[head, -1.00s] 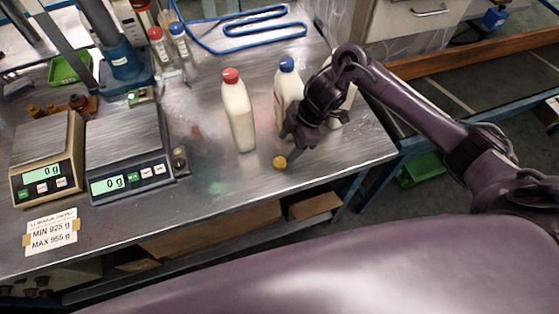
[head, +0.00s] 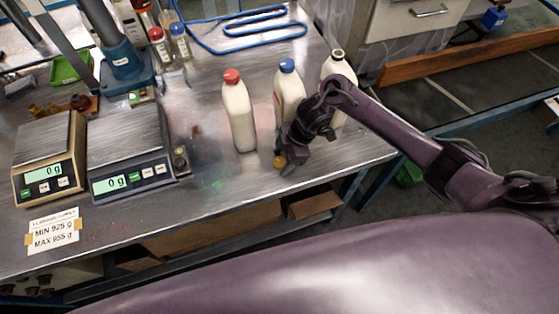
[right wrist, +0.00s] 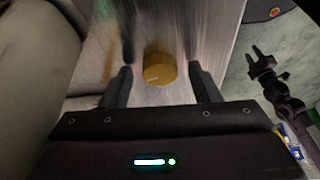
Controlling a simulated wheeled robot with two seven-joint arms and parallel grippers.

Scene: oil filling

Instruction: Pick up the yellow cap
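The yellow cap (head: 279,162) lies on the metal table near its front edge, in front of the blue-capped bottle. In the right wrist view the yellow cap (right wrist: 160,64) sits between the two fingers, with a gap on each side. My right gripper (head: 285,164) is low over the table at the cap, and partly covers it in the head view. In the right wrist view my right gripper (right wrist: 160,82) is open. An uncapped bottle (head: 338,66) stands behind my right arm, partly hidden. My left gripper is not seen in the head view.
A red-capped bottle (head: 238,112) and a blue-capped bottle (head: 289,92) stand close behind the gripper. Two scales (head: 130,150) reading 0 g are at the left. The table between the scales and the bottles is mostly clear.

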